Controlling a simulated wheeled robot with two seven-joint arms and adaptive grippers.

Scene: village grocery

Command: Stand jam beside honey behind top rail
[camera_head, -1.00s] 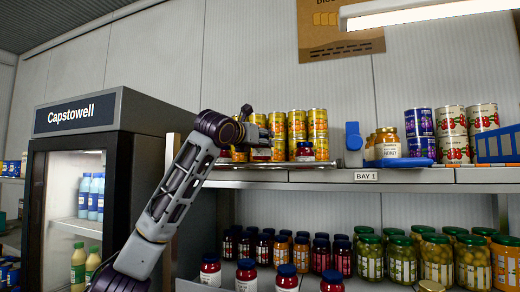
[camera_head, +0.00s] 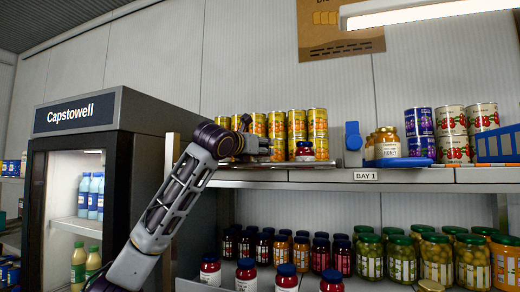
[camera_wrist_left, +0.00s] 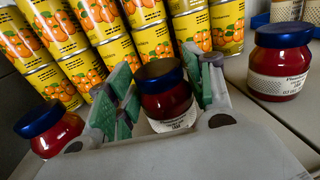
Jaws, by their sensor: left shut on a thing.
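My left gripper (camera_head: 255,148) reaches over the front of the top shelf (camera_head: 320,175), before the yellow cans. In the left wrist view its green-padded fingers (camera_wrist_left: 160,95) are shut around a red jam jar (camera_wrist_left: 168,98) with a dark blue lid, which looks upright. A second jam jar (camera_wrist_left: 280,62) stands to its right, and shows in the head view (camera_head: 305,152). A third jam jar (camera_wrist_left: 48,130) is at the left, partly hidden by the gripper. The honey jar (camera_head: 387,145), with a white label, stands further right on the top shelf. My right gripper is not in view.
Stacked yellow cans (camera_head: 296,130) stand close behind the gripper. Purple cans (camera_head: 419,125) and a blue basket (camera_head: 498,145) are further right. Jars (camera_head: 420,255) fill the lower shelf. A fridge (camera_head: 90,180) stands left.

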